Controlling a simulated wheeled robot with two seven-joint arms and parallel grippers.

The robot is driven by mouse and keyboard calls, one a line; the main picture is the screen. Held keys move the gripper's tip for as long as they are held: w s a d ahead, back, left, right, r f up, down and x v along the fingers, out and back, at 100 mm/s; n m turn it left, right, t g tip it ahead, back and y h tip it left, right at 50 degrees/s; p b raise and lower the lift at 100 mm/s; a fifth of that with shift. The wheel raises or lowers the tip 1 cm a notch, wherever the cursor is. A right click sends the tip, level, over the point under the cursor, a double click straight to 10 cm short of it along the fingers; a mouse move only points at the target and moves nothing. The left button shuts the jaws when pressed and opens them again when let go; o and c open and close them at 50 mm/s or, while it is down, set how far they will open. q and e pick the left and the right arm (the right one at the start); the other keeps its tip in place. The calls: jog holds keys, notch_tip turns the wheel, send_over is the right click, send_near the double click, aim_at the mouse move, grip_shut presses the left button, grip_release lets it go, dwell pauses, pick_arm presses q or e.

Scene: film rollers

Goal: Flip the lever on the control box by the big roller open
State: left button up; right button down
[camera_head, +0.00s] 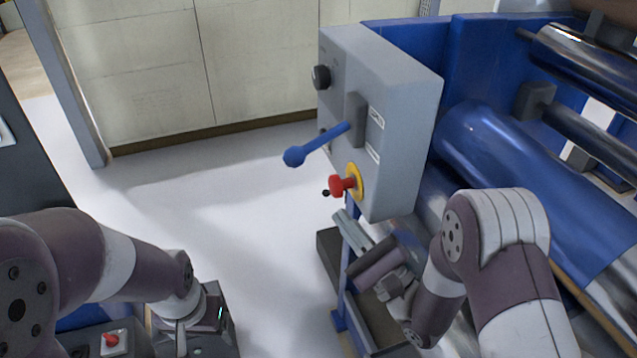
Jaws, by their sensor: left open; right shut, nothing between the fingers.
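The grey control box (400,75) stands at the upper middle, beside the big blue roller (510,165). Its lever (325,143) is a blue rod with a ball end, sticking out from the box front toward the lower left. My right gripper (355,230) is shut and empty, below the box and lower right of the lever, apart from the lever in the picture. My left gripper (203,325) is at the bottom left, far from the lever. It is open; its fingertips are hard to make out.
A red button (340,186) on a yellow ring and a black knob (320,77) are on the box front. A panel with a red switch (111,339) is at the bottom left. The white floor (235,200) left of the box is clear. Pale cabinets (150,70) stand behind.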

aim_at(313, 145)
pick_arm(q)
jog(key=shift+s+d+r+p, duration=0.1)
jog(key=shift+d+r+p, duration=0.1)
jog(key=shift+r+p, duration=0.75)
pick_arm(e)
jog(key=x, duration=0.9)
jog(key=shift+w+r, duration=0.25)
jog(key=shift+a, duration=0.15)
